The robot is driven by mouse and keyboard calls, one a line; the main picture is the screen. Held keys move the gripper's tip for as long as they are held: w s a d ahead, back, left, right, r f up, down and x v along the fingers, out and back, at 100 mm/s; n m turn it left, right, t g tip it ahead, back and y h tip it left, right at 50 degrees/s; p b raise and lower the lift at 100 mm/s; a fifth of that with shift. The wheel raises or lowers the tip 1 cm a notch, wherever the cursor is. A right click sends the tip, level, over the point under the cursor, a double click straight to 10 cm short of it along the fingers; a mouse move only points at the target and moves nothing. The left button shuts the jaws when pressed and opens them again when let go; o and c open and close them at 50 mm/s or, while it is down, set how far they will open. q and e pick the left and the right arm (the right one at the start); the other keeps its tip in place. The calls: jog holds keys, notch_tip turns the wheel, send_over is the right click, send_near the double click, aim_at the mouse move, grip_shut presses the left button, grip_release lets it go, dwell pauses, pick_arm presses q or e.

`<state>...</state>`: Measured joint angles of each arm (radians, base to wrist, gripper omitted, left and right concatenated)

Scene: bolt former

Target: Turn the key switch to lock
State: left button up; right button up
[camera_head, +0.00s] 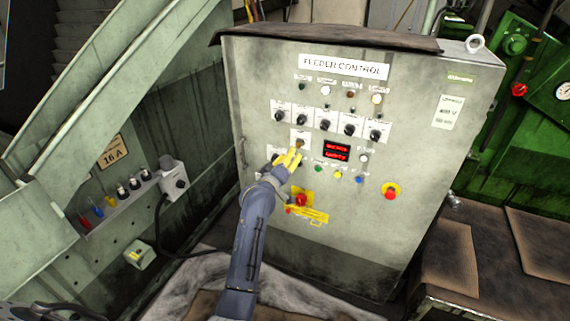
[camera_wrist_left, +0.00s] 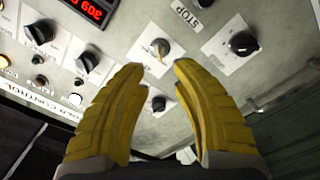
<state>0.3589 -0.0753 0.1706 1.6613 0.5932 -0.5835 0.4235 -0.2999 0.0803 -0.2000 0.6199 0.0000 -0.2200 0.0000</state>
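The key switch (camera_head: 299,143), with a brass-coloured key-like handle on a white plate, is on the grey control panel. In the left wrist view the key switch (camera_wrist_left: 160,48) lies just beyond the gap between my fingertips. My left gripper (camera_head: 293,153) has yellow fingers and is close to the panel, just below the switch. In the wrist view the left gripper (camera_wrist_left: 162,68) is open, with nothing between its fingers. I cannot tell whether the tips touch the panel. My right gripper is not in view.
A black knob (camera_wrist_left: 243,43) on a white plate sits beside the key switch. A row of black knobs (camera_head: 325,124) is above it, and a red display (camera_head: 337,151) is to its right. A red emergency button (camera_head: 390,192) is at lower right. A green machine (camera_head: 515,85) stands at right.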

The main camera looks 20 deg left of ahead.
pick_arm(q)
jog(key=shift+s+a, duration=0.15)
jog(key=shift+s, duration=1.7)
